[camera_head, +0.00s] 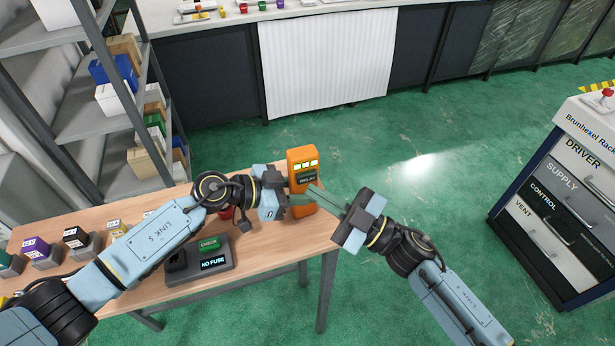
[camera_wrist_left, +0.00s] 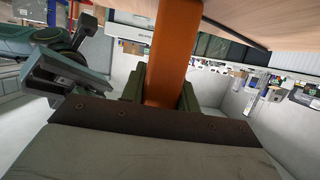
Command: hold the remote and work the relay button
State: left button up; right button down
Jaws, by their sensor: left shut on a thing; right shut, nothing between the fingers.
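The orange remote (camera_head: 302,168) stands upright near the table's right end, with lit yellow-green indicators at its top and a dark label reading RELAY. My left gripper (camera_head: 298,200) is shut on the remote's lower part; the left wrist view shows the orange body (camera_wrist_left: 172,60) between the fingers (camera_wrist_left: 160,92). My right gripper (camera_head: 318,192) is shut and empty, its fingertips close to the remote's right side. I cannot tell whether they touch it. The relay button itself is not clearly visible.
The wooden table (camera_head: 285,245) carries a dark checker (camera_head: 200,262) with a green CHECK button and a NO FUSE display. Several small colored blocks in grey holders stand at the left. A drawer cabinet (camera_head: 565,200) stands at the right. Green floor between is clear.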

jog(key=shift+s+d, duration=0.25)
jog(key=shift+s, duration=0.55)
jog(key=shift+s+d, duration=0.25)
jog(key=shift+s, duration=0.55)
jog(key=shift+s+d, duration=0.25)
jog(key=shift+s, duration=0.55)
pick_arm(q)
jog(key=o, duration=1.2)
jog(key=shift+c, duration=0.2)
